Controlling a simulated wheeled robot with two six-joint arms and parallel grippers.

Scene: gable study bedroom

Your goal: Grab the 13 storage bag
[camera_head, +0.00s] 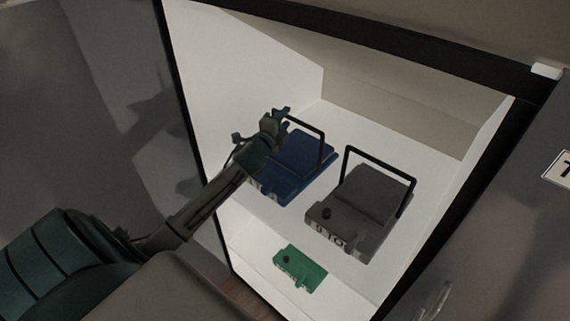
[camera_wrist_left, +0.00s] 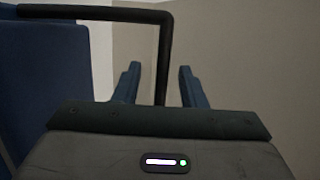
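A blue storage bag (camera_head: 298,167) with a black loop handle stands on the left side of the white cabinet compartment. The front label is mostly hidden by my left arm, so I cannot read its number. My left gripper (camera_head: 281,116) is at the handle's upper left part. In the left wrist view its two fingers (camera_wrist_left: 160,84) are apart, with the handle's black upright bar (camera_wrist_left: 163,60) between them and room on both sides. The blue bag (camera_wrist_left: 45,85) fills the left of that view. My right gripper is not in view.
A small green case (camera_head: 300,268) lies below. The compartment has a dark frame (camera_head: 400,45) and side wall close to my left arm.

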